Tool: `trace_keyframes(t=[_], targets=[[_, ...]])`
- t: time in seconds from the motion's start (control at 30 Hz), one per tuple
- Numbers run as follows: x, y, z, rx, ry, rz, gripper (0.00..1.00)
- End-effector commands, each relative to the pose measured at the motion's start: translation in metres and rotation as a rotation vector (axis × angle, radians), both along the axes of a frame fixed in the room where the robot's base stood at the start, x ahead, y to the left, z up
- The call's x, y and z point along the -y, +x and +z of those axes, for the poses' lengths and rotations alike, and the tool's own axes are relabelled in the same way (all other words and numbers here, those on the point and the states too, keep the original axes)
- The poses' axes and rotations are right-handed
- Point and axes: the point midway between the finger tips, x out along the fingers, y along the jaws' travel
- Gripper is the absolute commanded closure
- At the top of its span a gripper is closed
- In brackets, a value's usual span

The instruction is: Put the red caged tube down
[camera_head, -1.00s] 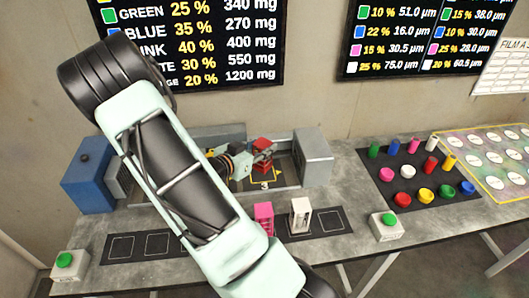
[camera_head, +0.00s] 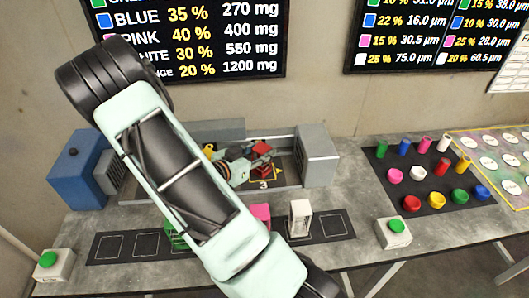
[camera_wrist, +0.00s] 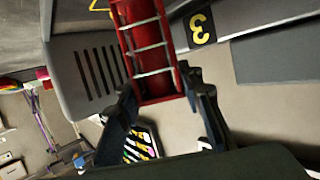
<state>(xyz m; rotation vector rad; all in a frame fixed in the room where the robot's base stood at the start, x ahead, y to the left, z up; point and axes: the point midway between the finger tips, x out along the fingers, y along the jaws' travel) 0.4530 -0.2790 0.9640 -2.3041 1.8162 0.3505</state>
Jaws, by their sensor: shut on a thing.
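The red caged tube (camera_wrist: 148,45) is between the fingers of my gripper (camera_wrist: 163,98) in the wrist view, a red body with pale cage bars. In the head view the red tube (camera_head: 262,148) is tilted in the grey booth bay, above the plate marked 3 (camera_head: 264,184). My gripper (camera_head: 246,163) is beside it and shut on it. Whether the tube touches anything below cannot be told.
A grey box (camera_head: 316,156) bounds the bay at right; a blue box (camera_head: 78,172) stands left. Green (camera_head: 176,238), pink (camera_head: 260,213) and white (camera_head: 300,217) caged pieces stand on the front dark strip, which has empty squares (camera_head: 332,223). Green buttons (camera_head: 397,227) flank it.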

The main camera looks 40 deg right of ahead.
Motion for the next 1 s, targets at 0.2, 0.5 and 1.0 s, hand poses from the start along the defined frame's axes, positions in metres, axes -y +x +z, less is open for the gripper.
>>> trace_keyframes(t=[0.2,0.5,1.0], targets=[[-0.0014,-0.0001,-0.0012,0.001,-0.002,0.000,1.00],[-0.0016,-0.0001,-0.0050,0.000,-0.001,0.000,0.58],[-0.0083,-0.0004,0.0000,0.001,0.000,0.004,0.49]])
